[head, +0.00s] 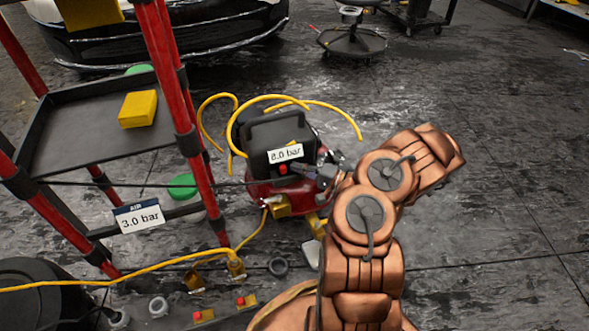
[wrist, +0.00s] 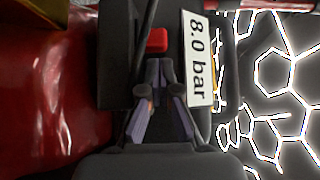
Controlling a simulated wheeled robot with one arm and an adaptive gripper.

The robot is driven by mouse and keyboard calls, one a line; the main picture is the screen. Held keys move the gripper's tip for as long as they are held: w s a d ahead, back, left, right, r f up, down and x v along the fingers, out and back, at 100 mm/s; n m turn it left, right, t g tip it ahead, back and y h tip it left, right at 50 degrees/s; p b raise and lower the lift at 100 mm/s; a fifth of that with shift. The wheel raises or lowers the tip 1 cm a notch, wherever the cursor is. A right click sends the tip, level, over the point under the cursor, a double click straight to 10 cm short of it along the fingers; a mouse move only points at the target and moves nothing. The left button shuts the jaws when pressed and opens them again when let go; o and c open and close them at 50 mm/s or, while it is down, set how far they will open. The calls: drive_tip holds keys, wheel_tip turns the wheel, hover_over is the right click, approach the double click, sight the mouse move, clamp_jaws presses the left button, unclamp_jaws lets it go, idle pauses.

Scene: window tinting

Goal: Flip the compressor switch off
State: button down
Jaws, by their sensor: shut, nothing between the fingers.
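The compressor has a red tank (head: 262,196) and a black housing (head: 270,134) with a handle on top. It stands on the floor in the middle of the head view. An "8.0 bar" label (head: 285,153) is on the housing, and it shows in the wrist view (wrist: 198,58). A red switch (head: 283,169) sits beside the label; in the wrist view the switch (wrist: 158,40) is just beyond my fingertips. My gripper (wrist: 159,68) is shut and empty, its tips pointing at the switch. I cannot tell whether they touch it.
A red-post rack (head: 172,60) with a black shelf (head: 60,125), a yellow sponge (head: 138,109) and a "3.0 bar" sign (head: 139,216) stands left of the compressor. A yellow hose (head: 120,276) crosses the floor and loops behind it. Open floor (head: 480,150) lies to the right.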

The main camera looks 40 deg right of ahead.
drive_tip(key=d, duration=0.1)
drive_tip(key=s+d, duration=0.1)
drive_tip(key=d, duration=0.1)
drive_tip(key=p+v, duration=0.3)
drive_tip(key=v, duration=0.6)
drive_tip(key=shift+s, duration=0.35)
drive_tip(key=shift+d, duration=0.1)
